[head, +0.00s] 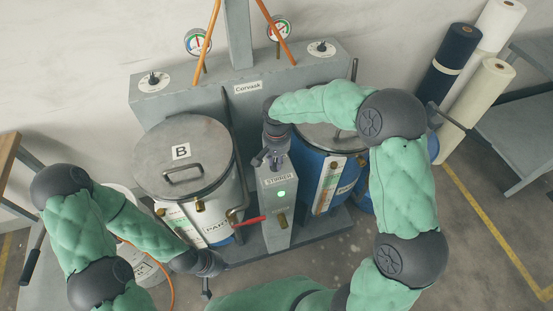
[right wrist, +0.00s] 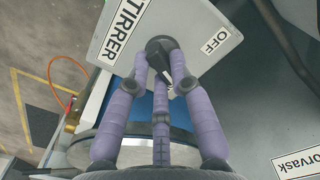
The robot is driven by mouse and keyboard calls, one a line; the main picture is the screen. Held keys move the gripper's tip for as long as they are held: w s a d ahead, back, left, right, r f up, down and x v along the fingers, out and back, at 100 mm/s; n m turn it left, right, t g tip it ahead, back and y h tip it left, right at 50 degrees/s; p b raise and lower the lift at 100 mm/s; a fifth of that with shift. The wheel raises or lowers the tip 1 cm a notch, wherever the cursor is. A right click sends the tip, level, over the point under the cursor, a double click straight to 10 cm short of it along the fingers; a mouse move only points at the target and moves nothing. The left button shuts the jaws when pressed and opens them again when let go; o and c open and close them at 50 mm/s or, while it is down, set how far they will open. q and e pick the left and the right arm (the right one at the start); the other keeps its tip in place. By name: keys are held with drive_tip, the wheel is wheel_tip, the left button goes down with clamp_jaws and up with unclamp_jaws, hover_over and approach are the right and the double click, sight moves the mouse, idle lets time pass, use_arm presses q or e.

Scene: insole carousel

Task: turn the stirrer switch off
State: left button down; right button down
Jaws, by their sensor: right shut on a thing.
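The stirrer box (head: 278,181) is a grey post with a "STIRRER" label and a lit green lamp (head: 281,194). Its black switch knob (right wrist: 158,46) shows in the right wrist view, beside a white "OFF" label (right wrist: 215,41). My right gripper (right wrist: 160,66) is shut on the knob, with its purple fingers on both sides of it. In the head view my right gripper (head: 272,157) is at the top of the box and hides the knob. I cannot tell the knob's exact setting. My left gripper (head: 206,288) hangs low at the front left, away from the box; its fingers are too small to read.
A lidded drum marked B (head: 182,151) stands left of the box, and a blue drum (head: 311,170) stands right. A red-handled valve (head: 250,220) sticks out low on the left. The grey panel behind has two knobs and two gauges. Rolls (head: 476,105) stand at the far right.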

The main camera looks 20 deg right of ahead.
sight(275, 161)
drive_tip(key=n+p, duration=0.2)
drive_tip(key=n, duration=0.3)
drive_tip(key=shift+w+r, duration=0.1)
drive_tip(key=n+p, duration=0.2)
drive_tip(key=n, duration=0.3)
drive_tip(key=shift+w+a, duration=0.1)
drive_tip(key=shift+n+p, duration=0.3)
drive_tip(key=shift+n, duration=0.1)
drive_tip(key=c, duration=1.1)
unclamp_jaws()
wheel_tip(275, 161, up, 12)
